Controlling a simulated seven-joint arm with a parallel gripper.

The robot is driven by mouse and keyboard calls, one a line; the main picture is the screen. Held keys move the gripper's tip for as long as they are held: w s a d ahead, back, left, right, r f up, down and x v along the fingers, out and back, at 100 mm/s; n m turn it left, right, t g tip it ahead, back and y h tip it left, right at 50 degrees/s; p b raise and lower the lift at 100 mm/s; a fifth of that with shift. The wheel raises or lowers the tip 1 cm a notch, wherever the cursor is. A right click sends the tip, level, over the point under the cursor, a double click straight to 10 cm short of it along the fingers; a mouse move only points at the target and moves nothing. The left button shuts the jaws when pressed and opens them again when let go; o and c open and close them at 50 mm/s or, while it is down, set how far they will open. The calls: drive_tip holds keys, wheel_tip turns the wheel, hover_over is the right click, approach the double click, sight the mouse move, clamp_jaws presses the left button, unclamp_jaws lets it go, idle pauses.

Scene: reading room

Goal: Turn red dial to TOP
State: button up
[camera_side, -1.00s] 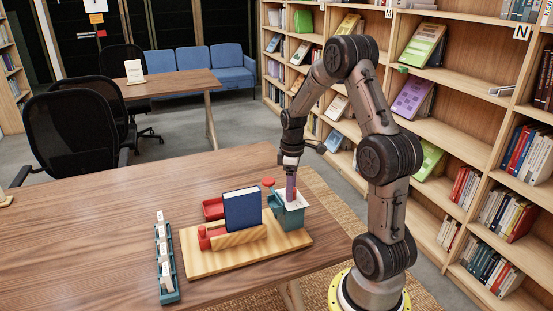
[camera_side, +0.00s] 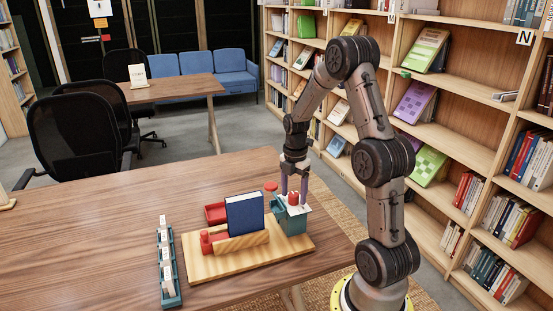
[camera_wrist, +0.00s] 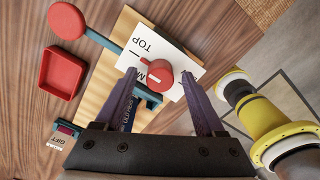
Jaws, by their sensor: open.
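The red dial (camera_side: 293,197) sits on a white card on top of a teal box (camera_side: 291,222) at the right end of a wooden board. My gripper (camera_side: 294,201) is open over the dial, pointing down. In the wrist view my gripper (camera_wrist: 159,73) has one finger on each side of the dial; I cannot tell whether they touch it.
A blue book (camera_side: 244,213) stands in a wooden holder left of the box. A red tray (camera_side: 216,213) and a red-topped lever (camera_wrist: 67,21) are close by. A teal card rack (camera_side: 167,265) stands at the left. The table's left part is clear.

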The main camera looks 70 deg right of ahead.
sight(294, 194)
drive_tip(key=n, duration=0.3)
wheel_tip(294, 194, up, 14)
drive_tip(key=s+a+r+t, duration=0.1)
drive_tip(key=a+r, duration=0.2)
drive_tip(key=a, duration=0.4)
drive_tip(key=s+a+r+t, duration=0.1)
drive_tip(key=a+r, duration=0.2)
drive_tip(key=a, duration=0.4)
drive_tip(key=s+a+r+m+t, duration=0.1)
drive_tip(key=a+r, duration=0.1)
drive_tip(key=a, duration=0.5)
drive_tip(key=shift+s+r+t+h, duration=0.25)
drive_tip(key=shift+r+t+h, duration=0.15)
